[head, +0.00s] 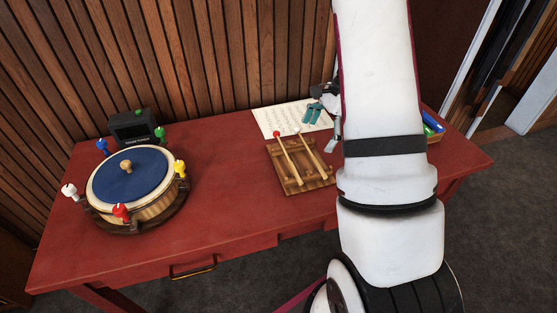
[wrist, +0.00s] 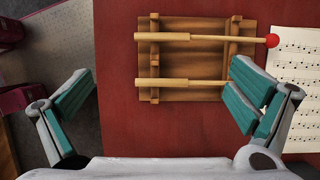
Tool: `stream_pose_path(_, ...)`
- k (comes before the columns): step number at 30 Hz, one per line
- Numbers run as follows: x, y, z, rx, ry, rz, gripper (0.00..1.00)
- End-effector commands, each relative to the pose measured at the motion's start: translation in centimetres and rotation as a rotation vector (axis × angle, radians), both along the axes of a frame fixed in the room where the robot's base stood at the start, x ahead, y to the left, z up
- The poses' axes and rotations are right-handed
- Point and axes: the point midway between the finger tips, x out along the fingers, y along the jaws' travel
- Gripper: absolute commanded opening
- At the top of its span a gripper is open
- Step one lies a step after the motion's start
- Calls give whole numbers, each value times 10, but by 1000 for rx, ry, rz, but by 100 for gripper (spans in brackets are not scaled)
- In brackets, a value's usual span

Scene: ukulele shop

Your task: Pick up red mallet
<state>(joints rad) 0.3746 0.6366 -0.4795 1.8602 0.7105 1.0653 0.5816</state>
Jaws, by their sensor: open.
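The red mallet (head: 288,158) lies on a slatted wooden rack (head: 318,184), its red head toward the music sheet. In the wrist view the red mallet (wrist: 205,37) lies across the upper part of the rack (wrist: 195,65), its red head at the right. A second mallet (head: 314,155) lies beside it with a pale head; in the wrist view (wrist: 185,84) that head is hidden behind my finger. My gripper (head: 324,129) is open and empty near the rack's right side, partly hidden by my arm. In the wrist view my spread fingers (wrist: 162,75) frame the rack's lower part.
A blue-topped drum (head: 125,175) with coloured knobs stands on the red table (head: 215,160) at left, before a dark box (head: 134,127). A music sheet (head: 280,117) lies behind the rack. A tray with coloured items (head: 433,125) is at right. Bare tabletop separates drum and rack.

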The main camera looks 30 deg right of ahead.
Motion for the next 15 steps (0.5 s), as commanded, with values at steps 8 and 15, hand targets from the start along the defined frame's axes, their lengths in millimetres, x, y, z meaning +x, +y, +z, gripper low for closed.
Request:
stream_pose_path(8,3,15,-40,3,7,-5,100)
stream_pose_path(15,6,28,-73,2,5,-3,100)
